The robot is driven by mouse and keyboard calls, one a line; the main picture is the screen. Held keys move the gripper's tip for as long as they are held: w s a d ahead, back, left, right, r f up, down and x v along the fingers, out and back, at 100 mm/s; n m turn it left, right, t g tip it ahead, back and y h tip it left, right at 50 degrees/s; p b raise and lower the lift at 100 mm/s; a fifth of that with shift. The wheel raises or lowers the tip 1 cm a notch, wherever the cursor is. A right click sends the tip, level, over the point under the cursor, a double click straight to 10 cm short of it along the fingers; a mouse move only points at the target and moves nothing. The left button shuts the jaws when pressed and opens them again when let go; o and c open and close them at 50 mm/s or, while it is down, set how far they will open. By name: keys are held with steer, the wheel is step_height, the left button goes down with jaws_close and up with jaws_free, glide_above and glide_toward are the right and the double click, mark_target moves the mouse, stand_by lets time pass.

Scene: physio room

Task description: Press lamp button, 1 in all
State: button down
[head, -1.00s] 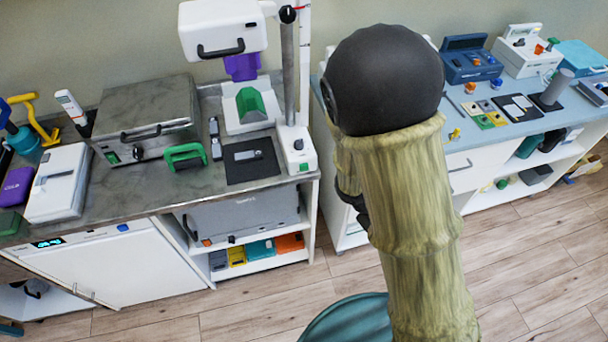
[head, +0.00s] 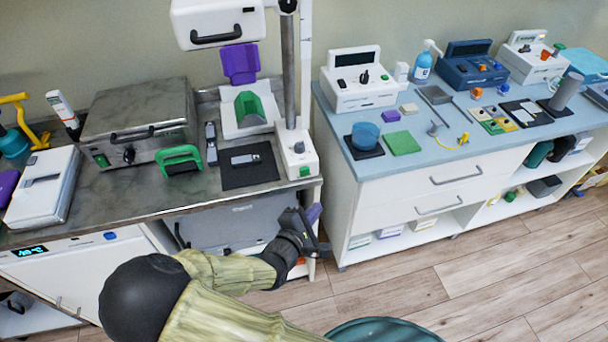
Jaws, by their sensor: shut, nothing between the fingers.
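A lamp-like device stands on the left counter: a white head (head: 218,24) with a black handle, on a grey post (head: 288,75). The post's white base (head: 297,153) has a small dark knob on top. A green button (head: 305,171) sits on the front of that base. I cannot tell for certain that this is the lamp button. My gripper (head: 314,222) is shut and empty, in front of the counter, below the base and apart from the button. Its fingertips are small and partly hidden by its own dark body.
A steel box (head: 138,120), a green handle (head: 181,160) and a dark mat (head: 250,168) lie on the left counter. The blue-topped counter (head: 435,160) on the right holds a white console (head: 357,85) and several small items. Wooden floor (head: 460,265) is clear at lower right.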

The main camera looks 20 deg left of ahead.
mark_target(305, 171)
steer(key=shift+w, duration=0.1)
steer(key=shift+w+a, duration=0.75)
steer(key=shift+w, duration=0.45)
steer(key=shift+w+a, duration=0.75)
steer(key=shift+w, duration=0.5)
steer(key=shift+w+a, duration=0.75)
steer(key=shift+w, duration=0.45)
steer(key=shift+w+a, duration=0.2)
steer(key=shift+w, duration=0.25)
